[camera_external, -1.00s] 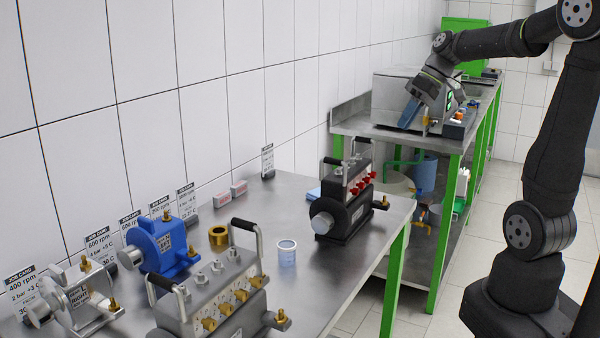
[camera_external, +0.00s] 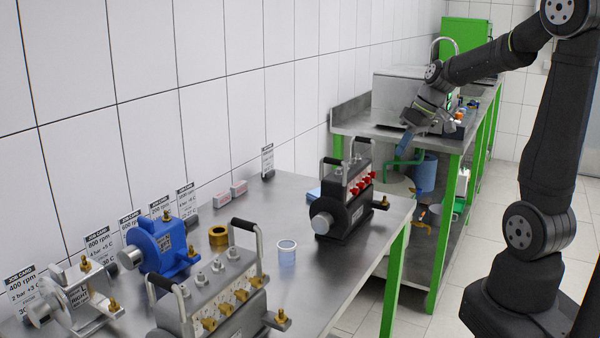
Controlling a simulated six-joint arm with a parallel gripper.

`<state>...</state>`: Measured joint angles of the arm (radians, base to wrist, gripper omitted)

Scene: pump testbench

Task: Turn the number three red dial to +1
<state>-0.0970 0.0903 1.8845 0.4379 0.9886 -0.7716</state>
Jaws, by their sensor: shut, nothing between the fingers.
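The black pump (camera_external: 343,213) with a row of several small red dials (camera_external: 362,183) stands at the right end of the near steel bench. The dials sit side by side on its right-facing side; any numbers or marks on them are too small to read. My gripper (camera_external: 403,146) is at the front edge of the far bench, behind and to the right of the black pump, apart from it. It points down and to the left, and its fingers are shut with nothing seen between them.
A grey pump (camera_external: 215,290) with brass dials, a blue pump (camera_external: 160,245), a brass ring (camera_external: 218,236) and a clear cup (camera_external: 287,252) share the near bench (camera_external: 330,262). A steel box (camera_external: 398,92) stands on the far bench. A gap separates the benches.

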